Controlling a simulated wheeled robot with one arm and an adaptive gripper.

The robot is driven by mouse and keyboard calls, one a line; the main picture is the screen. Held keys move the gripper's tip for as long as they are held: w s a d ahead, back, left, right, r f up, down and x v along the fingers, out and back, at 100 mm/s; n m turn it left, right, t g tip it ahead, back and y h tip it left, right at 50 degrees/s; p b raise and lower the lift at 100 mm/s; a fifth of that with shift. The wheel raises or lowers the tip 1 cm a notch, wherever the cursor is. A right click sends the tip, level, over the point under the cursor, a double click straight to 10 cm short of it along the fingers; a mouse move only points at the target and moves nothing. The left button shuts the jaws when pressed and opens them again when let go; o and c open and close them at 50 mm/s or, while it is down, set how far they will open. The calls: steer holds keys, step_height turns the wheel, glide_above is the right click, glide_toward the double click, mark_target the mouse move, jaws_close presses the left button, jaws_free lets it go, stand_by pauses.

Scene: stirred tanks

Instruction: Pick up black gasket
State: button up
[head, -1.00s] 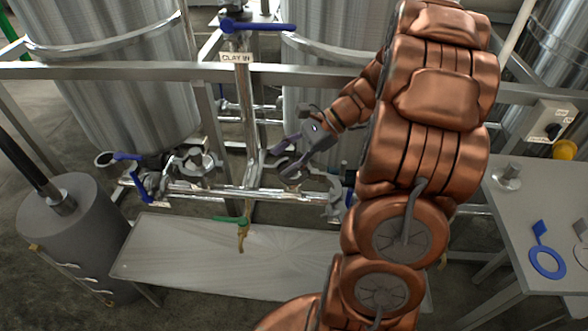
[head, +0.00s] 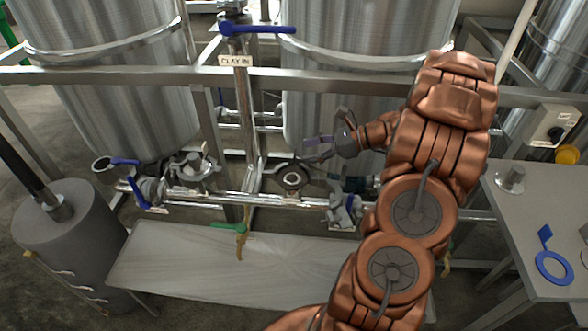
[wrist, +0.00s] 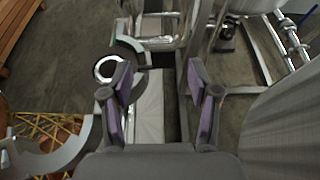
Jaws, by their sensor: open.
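A dark ring (head: 292,178) lies at the upturned pipe end in the middle of the pipework in the head view. It looks like the black gasket, but I cannot tell it clearly from the pipe rim. A ringed pipe end (wrist: 108,68) also shows in the wrist view, beside the left finger. My gripper (head: 317,149) is open and empty, above and right of the dark ring, apart from it. In the wrist view my gripper (wrist: 160,84) has its two purple-padded fingers spread, with pale bench surface and floor between them.
Steel tanks (head: 120,70) stand behind the frame rail (head: 330,78). Blue-handled (head: 258,29) and green-handled (head: 228,225) valves stick out around the pipes. An open clamp (head: 345,212) hangs at right. A blue tabbed ring (head: 553,267) lies on the right table (head: 510,215). A low bench (head: 190,262) is clear.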

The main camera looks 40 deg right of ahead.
mark_target(283, 172)
steer(key=x, duration=0.3)
steer(key=shift+w+a, duration=0.2)
steer(key=shift+w, duration=0.15)
steer(key=shift+c, duration=0.2)
steer(key=c, duration=0.9)
